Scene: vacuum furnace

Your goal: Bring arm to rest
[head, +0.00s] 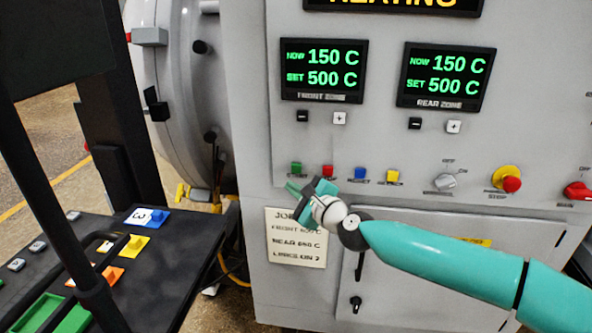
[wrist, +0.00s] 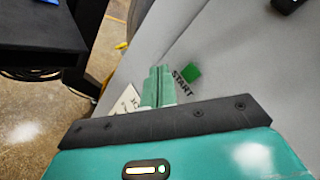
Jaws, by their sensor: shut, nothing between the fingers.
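My teal arm reaches in from the lower right of the head view. My gripper (head: 292,187) is in front of the furnace's control panel (head: 400,140), just below and left of the green button (head: 296,168). In the wrist view my gripper's green fingers (wrist: 158,82) are together with nothing between them. The green START button (wrist: 191,71) shows just right of the fingertips there, apart from them. Whether the fingers touch the panel I cannot tell.
Red, blue and yellow buttons (head: 361,174), a grey knob (head: 444,181) and a red stop button (head: 511,184) line the panel. Two displays (head: 325,70) read 150 C now, 500 C set. A job card (head: 296,238) hangs below. A black tray table (head: 170,240) stands left.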

